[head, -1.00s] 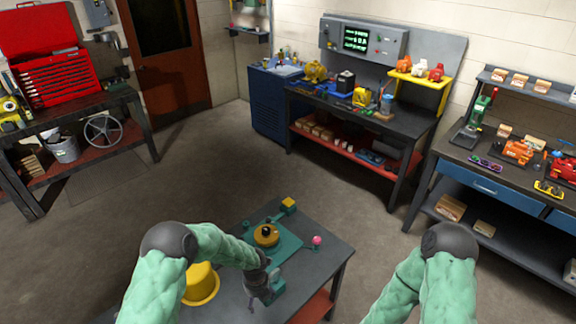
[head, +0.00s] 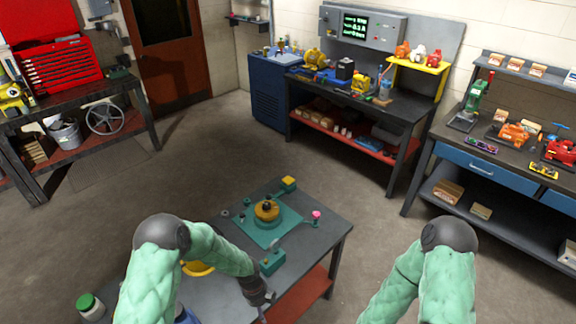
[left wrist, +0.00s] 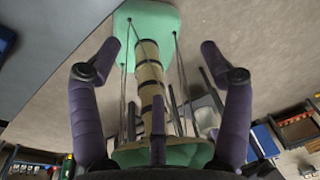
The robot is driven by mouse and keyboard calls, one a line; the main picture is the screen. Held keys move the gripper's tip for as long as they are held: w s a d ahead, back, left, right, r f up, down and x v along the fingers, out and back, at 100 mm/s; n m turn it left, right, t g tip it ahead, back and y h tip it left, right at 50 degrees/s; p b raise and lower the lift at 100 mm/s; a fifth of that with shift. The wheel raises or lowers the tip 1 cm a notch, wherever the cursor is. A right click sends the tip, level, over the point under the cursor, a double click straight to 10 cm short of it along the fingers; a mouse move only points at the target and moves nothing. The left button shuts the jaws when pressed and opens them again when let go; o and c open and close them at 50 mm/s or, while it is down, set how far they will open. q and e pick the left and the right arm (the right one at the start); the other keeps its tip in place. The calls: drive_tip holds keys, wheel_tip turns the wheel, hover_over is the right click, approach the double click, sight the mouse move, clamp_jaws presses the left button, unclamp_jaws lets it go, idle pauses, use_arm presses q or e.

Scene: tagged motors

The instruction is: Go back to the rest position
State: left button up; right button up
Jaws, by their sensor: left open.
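My left arm (head: 215,245) reaches in from the left, bent at the elbow. My right arm (head: 425,270) comes in at the lower right, and its gripper is out of the picture.
On the table are a teal plate with a yellow round part (head: 267,211), a yellow block (head: 288,183), a pink knob (head: 316,216) and a teal box (head: 272,262). A yellow vessel (head: 198,268) is partly hidden behind my left arm. A green-lidded jar (head: 90,305) stands lower left.

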use_arm(q)
drive_tip(key=s+f+n+h+b, duration=0.1)
drive_tip(key=s+f+n+b, duration=0.7)
drive_tip(key=n, duration=0.7)
drive_tip(key=s+a+f+n+t+h+b, duration=0.1)
drive_tip(key=s+f+n+b, duration=0.8)
drive_tip(key=f+n+b, duration=0.2)
wheel_tip(320, 180, down, 2)
drive_tip(key=n, duration=0.4)
drive_tip(key=shift+s+f+n+b, duration=0.25)
drive_tip(key=shift+s+n+b, duration=0.05)
drive_tip(key=shift+n+b, duration=0.1)
use_arm(e)
wheel_tip(320, 180, down, 21)
drive_tip(key=shift+w, duration=0.2)
use_arm(q)
drive_tip(key=shift+a+f, duration=0.1)
